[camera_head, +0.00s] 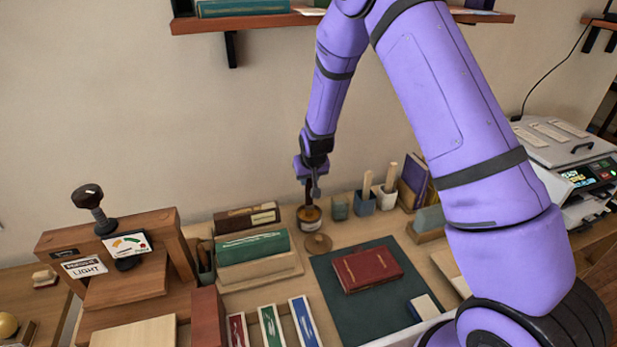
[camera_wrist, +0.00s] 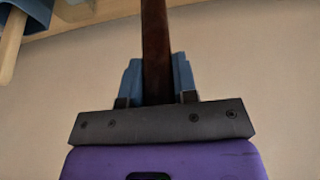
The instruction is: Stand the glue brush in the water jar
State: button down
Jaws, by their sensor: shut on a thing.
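My gripper (camera_head: 312,184) points down over the back of the bench, above a brown round pot (camera_head: 309,220). In the wrist view my gripper (camera_wrist: 158,82) has its blue fingers shut on the dark brown handle of the glue brush (camera_wrist: 156,40). A thin dark piece of the brush (camera_head: 308,193) shows under the gripper in the head view. Its lower end meets the pot's mouth; I cannot tell how deep it sits. A small grey-green container (camera_head: 340,207) stands just right of the pot and may be the water jar; its contents are unclear.
A round wooden lid (camera_head: 318,243) lies in front of the pot. A blue cup (camera_head: 365,203) and a pale cup (camera_head: 384,198), with wooden sticks, stand to the right. A green book (camera_head: 252,248) is left. A red book (camera_head: 367,269) lies on a dark mat (camera_head: 340,312).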

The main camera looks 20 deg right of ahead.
jog(key=c, duration=0.9)
grip_release()
jog(key=s+d+f+v, duration=0.1)
jog(key=s+d+v, duration=0.15)
jog(key=v, duration=1.45)
jog(key=s+d+f+v, duration=0.1)
jog(key=s+d+v, duration=0.15)
jog(key=v, duration=1.55)
jog(key=s+d+r, duration=0.1)
jog(key=s+r, duration=0.2)
jog(key=s, duration=0.8)
jog(key=s+d+r, duration=0.1)
jog(key=s+r, duration=0.2)
jog(key=s, duration=0.8)
jog(key=shift+r+t, duration=0.3)
jog(key=shift+w, duration=0.1)
